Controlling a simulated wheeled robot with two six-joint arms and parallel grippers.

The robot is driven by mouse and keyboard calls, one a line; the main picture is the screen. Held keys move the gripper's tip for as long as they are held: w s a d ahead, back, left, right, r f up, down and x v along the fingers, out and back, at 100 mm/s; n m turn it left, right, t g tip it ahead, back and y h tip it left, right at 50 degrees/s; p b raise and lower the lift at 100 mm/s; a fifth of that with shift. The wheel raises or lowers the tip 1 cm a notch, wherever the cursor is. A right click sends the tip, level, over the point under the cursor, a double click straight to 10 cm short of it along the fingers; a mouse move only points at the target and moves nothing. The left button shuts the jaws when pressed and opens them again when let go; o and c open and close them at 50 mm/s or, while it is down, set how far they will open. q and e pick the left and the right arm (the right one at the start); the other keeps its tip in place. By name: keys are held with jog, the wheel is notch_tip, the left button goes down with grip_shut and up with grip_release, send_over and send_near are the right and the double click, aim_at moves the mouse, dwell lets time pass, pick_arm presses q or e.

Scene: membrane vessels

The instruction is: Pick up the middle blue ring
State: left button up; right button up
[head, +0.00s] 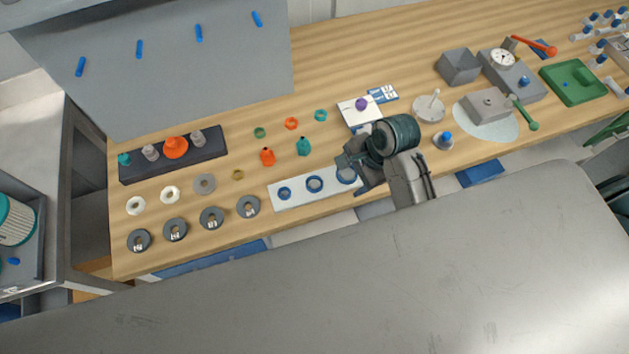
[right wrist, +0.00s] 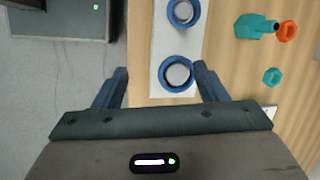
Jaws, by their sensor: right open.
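Three blue rings lie in a row on a white mat (head: 298,200). The middle blue ring (head: 314,191) is in plain view in the head view and shows at the top edge of the right wrist view (right wrist: 171,15). The left blue ring (head: 284,199) is smaller. The right blue ring (head: 345,183) is partly hidden by my right gripper (head: 352,174). In the right wrist view that gripper (right wrist: 160,68) is open and empty, its fingers on either side of the right ring (right wrist: 176,88) in the picture; its height is unclear. My left gripper is out of view.
Several dark discs (head: 212,218) lie to the left. A white box with a purple knob (head: 361,104) stands behind my gripper.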

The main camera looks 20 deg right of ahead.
notch_tip(320, 180, up, 4)
jog(key=w+a+r+m+y, duration=0.1)
jog(key=w+a+m, duration=0.15)
jog(key=m, duration=0.25)
jog(key=p, duration=0.1)
send_near(315, 183)
jog(key=shift+w+a+f+g, duration=0.1)
jog(key=shift+w+f+g, duration=0.1)
jog(key=shift+f, duration=0.2)
jog(key=shift+w+a+f+g, duration=0.1)
jog(key=shift+f+g, duration=0.1)
jog(key=shift+f, duration=0.2)
jog(key=p+x, duration=0.2)
jog(key=x, duration=0.2)
jog(key=shift+a+f+p, duration=0.2)
jog(key=shift+f+p, duration=0.05)
jog(key=shift+p, duration=0.05)
jog(key=shift+w+a+f, duration=0.1)
jog(key=shift+a+f, duration=0.05)
jog(key=shift+f, duration=0.3)
jog(key=c, duration=1.1)
